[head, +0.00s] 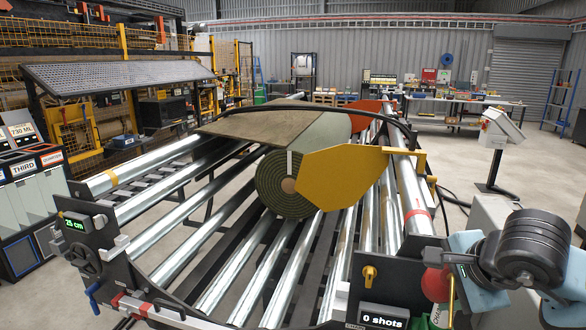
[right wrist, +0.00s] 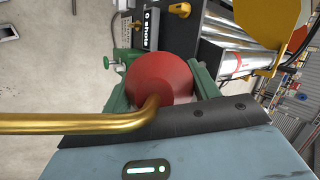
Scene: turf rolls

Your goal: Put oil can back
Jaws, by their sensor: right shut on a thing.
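The oil can has a red body (head: 436,284) and a brass spout. It shows at the lower right in the head view, beside the machine's dark front panel. My right gripper (right wrist: 158,70) is shut on the red body, with a green finger on each side in the right wrist view. There the red oil can (right wrist: 160,80) fills the space between the fingers, and its brass spout (right wrist: 75,123) runs off to the left. I cannot tell whether the can touches anything below it. My left gripper is not in view.
The roller machine holds a green turf roll (head: 272,184) by a yellow plate (head: 345,178). Its front panel carries a display reading "0 shots" (head: 383,316). A white control box (head: 503,125) stands on a post at the right. Open floor lies behind.

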